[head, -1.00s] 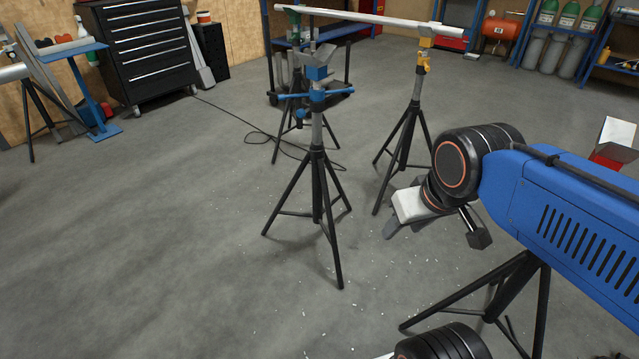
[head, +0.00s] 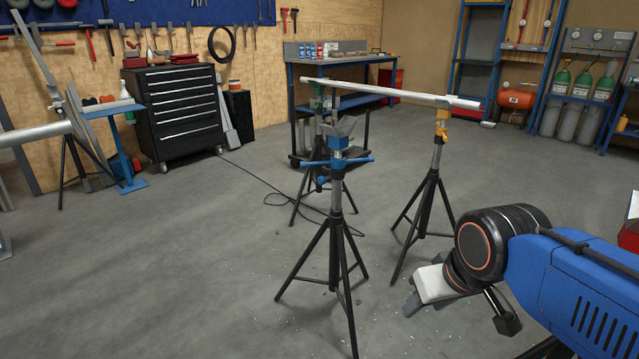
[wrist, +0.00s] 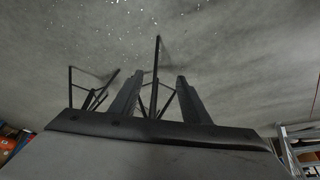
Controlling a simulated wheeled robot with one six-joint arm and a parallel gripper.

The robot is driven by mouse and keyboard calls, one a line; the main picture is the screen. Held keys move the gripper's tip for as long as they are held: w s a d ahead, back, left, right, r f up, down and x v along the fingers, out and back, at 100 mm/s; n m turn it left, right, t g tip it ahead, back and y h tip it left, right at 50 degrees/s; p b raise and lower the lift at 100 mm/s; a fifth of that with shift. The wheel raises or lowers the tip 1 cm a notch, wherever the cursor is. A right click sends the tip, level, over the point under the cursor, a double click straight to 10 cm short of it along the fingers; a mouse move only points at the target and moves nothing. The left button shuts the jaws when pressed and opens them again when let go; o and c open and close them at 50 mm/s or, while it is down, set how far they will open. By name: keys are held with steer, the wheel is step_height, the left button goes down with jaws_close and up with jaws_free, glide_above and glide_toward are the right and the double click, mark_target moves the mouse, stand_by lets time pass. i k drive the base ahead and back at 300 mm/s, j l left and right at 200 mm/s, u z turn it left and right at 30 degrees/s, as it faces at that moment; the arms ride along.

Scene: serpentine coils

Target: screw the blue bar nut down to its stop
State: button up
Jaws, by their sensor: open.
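The blue bar nut (head: 338,162) sits on the post of the nearest black tripod stand (head: 335,250), below a grey V-shaped head (head: 340,135). Its two bar arms stick out left and right. I cannot tell how much thread shows below it. My gripper (head: 412,303) hangs low to the right of this stand, well apart from the nut. In the wrist view my two dark fingers (wrist: 157,82) stand apart with nothing held between them. The nut cannot be made out in the wrist view.
A pale pipe (head: 405,95) rests across two stands behind, one with a yellow nut (head: 441,128), one with a green top. A black cable (head: 270,190) lies on the floor. A black tool chest (head: 182,112) stands at the left. Floor left of the near stand is clear.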

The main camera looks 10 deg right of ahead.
mark_target(335, 164)
steer(key=i+j, duration=0.15)
steer(key=i, duration=0.75)
